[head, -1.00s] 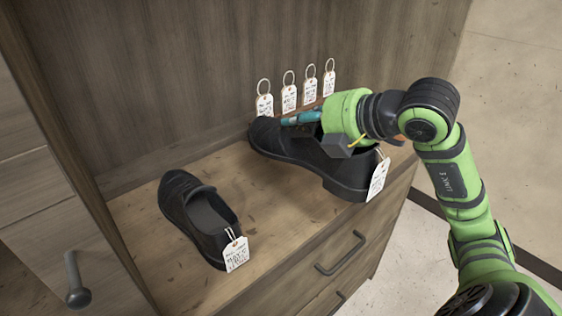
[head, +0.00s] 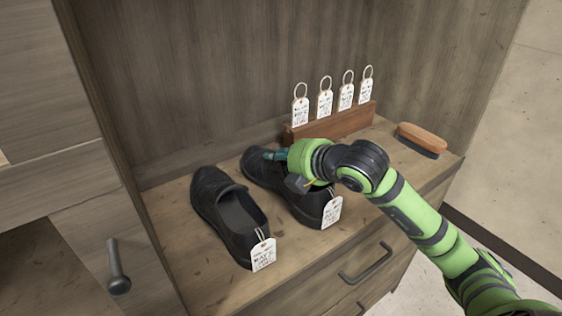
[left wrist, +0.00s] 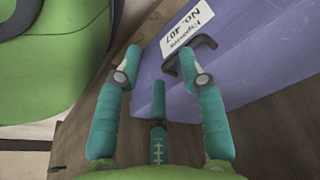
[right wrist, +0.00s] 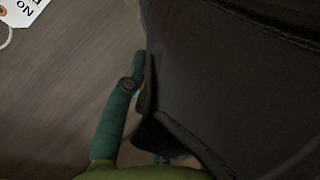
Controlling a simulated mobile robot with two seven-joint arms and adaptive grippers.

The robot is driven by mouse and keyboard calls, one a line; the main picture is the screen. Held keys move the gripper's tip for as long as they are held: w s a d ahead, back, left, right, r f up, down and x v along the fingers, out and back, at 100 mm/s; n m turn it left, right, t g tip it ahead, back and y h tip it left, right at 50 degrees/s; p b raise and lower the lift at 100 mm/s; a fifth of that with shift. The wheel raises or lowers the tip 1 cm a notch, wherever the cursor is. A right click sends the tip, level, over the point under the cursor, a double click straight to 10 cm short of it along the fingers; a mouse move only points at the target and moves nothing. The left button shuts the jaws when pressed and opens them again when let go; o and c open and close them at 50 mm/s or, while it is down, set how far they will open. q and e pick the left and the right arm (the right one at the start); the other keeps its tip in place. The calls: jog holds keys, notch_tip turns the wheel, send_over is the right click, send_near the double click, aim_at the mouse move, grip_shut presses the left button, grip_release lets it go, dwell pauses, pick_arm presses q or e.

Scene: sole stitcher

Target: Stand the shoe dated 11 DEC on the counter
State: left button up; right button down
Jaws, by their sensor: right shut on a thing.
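A black shoe (head: 312,202) with a white tag (head: 332,212) stands upright at the counter (head: 192,275); whether its sole touches the wood I cannot tell. My right gripper (head: 277,155) is shut on this shoe near its opening. In the right wrist view the shoe (right wrist: 235,85) fills the right side, beside a teal finger (right wrist: 117,115). A second black shoe (head: 215,200) stands to its left, with its own tag (head: 263,255). The dates on both tags are too small to read. My left gripper (left wrist: 160,55) is open and empty in the left wrist view.
A wooden rack (head: 335,124) with several ringed tags stands behind the shoes. A brush (head: 422,138) lies at the back right. Drawers with handles (head: 365,263) are below the counter. A purple-blue front (left wrist: 240,60) labelled "No. 407" faces my left gripper.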

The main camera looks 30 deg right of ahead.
jog(key=shift+f, duration=0.5)
jog(key=c, duration=1)
grip_release()
jog(key=shift+c, duration=0.2)
pick_arm(q)
jog(key=shift+s+r, duration=0.2)
jog(key=shift+r, duration=0.1)
